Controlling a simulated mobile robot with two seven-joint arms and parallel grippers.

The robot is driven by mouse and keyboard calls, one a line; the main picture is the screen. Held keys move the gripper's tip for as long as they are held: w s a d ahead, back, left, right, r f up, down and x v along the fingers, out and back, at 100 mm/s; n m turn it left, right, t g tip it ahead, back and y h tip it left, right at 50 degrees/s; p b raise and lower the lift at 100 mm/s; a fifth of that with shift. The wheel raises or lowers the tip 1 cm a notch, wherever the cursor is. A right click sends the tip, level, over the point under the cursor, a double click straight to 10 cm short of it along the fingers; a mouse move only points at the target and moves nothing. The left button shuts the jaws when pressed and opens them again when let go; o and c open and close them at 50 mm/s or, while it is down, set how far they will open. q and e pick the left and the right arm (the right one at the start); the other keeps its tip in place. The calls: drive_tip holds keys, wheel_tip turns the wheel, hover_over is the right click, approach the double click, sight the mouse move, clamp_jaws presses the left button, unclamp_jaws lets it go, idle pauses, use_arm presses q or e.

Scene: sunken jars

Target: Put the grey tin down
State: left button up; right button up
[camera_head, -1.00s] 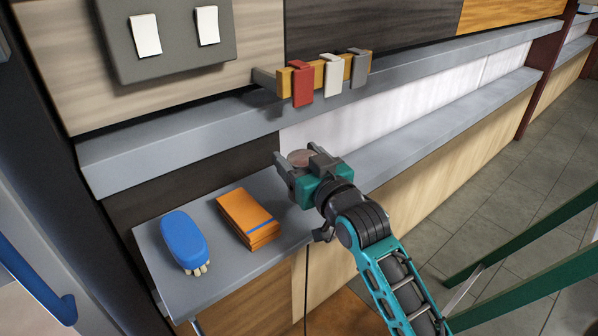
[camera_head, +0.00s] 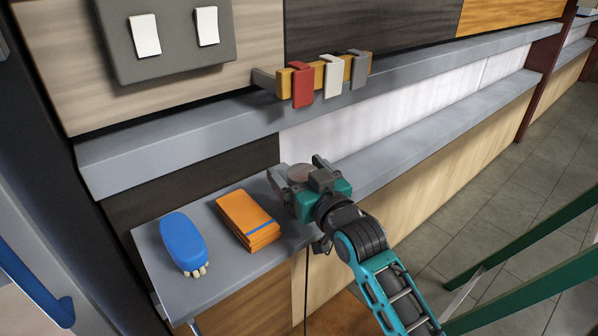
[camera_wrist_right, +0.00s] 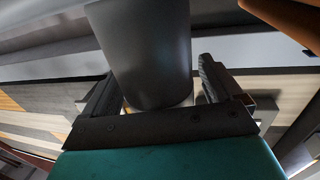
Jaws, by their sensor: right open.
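The grey tin (camera_head: 299,173) is between the fingers of my right gripper (camera_head: 297,169), at the right end of the low grey shelf (camera_head: 215,285). Its round top shows in the head view, and the gripper hides most of its side. In the right wrist view the grey tin (camera_wrist_right: 148,50) rises between the two fingers, with a gap showing beside the right-hand one. My right gripper is open around it. The tin looks upright; its contact with the shelf is hidden. My left gripper is in neither view.
An orange stack with a blue stripe (camera_head: 247,219) lies just left of the tin. A blue brush (camera_head: 183,241) lies farther left. A long grey ledge (camera_head: 190,146) runs above, with a rack of red, white and grey hooks (camera_head: 325,77).

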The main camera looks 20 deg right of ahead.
drive_tip(key=shift+r, duration=0.25)
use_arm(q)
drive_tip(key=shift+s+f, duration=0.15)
use_arm(e)
drive_tip(key=s+d, duration=0.1)
drive_tip(key=s, duration=1.1)
drive_tip(key=shift+d, duration=0.4)
drive_tip(key=shift+f, duration=0.15)
